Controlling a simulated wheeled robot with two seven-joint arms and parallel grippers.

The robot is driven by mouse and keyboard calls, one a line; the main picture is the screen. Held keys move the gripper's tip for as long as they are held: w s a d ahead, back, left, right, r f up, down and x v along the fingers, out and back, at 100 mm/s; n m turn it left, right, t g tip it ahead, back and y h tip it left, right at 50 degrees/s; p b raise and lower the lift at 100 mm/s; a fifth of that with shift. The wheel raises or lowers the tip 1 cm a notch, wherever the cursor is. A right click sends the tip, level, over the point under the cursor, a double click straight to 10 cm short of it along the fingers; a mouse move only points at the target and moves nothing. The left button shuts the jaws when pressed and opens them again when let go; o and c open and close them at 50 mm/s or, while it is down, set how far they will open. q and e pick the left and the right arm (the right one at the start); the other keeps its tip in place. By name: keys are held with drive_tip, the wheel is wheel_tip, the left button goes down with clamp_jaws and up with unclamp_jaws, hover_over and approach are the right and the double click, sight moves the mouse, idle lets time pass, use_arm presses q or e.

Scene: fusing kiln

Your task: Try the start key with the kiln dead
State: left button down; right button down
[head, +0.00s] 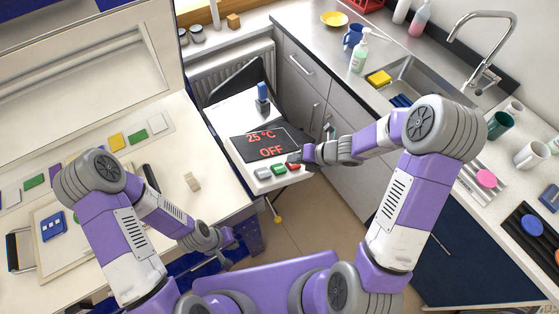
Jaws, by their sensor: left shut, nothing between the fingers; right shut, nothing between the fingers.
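The kiln's control panel (240,149) stands between the bench and the counter. Its dark display (264,144) reads "25 °C" and "OFF" in red. A row of keys runs along its front edge: grey (263,173), green (279,169) and red (293,165). My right gripper (297,159) is shut and empty at the red key end of the row, partly covering it; I cannot tell whether it touches a key. My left gripper (232,262) is shut and empty, low in front of the bench, away from the panel.
A blue-handled object (262,98) stands behind the display. The left bench (205,200) holds coloured glass pieces and a small beige block (192,181). The right counter has a sink (425,80), a soap bottle (360,52) and several mugs. Floor (310,220) shows between them.

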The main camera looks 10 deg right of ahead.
drive_tip(key=w+r+m, duration=0.1)
drive_tip(key=w+r+m+t, duration=0.1)
drive_tip(key=r, duration=0.1)
drive_tip(key=w+d+r+m, duration=0.1)
drive_tip(key=shift+r+t+p, duration=0.25)
drive_tip(key=shift+t+p, duration=0.05)
drive_tip(key=shift+t, duration=0.1)
drive_tip(key=b, duration=0.8)
hover_over(285, 169)
drive_tip(key=d, duration=0.2)
drive_tip(key=f, duration=0.6)
drive_tip(key=shift+w+a+f, duration=0.15)
drive_tip(key=shift+w+a, duration=0.1)
drive_tip(key=shift+w, duration=0.05)
drive_tip(key=shift+s+a+f+b, duration=0.1)
drive_tip(key=shift+a+f+b, duration=0.15)
drive_tip(key=shift+f+b, duration=0.3)
drive_tip(key=shift+s+a+f+b, duration=0.1)
drive_tip(key=shift+a+f+b, duration=0.2)
drive_tip(key=shift+b, duration=0.4)
drive_tip(key=shift+a+f+b, duration=0.15)
drive_tip(key=shift+f+b, duration=0.3)
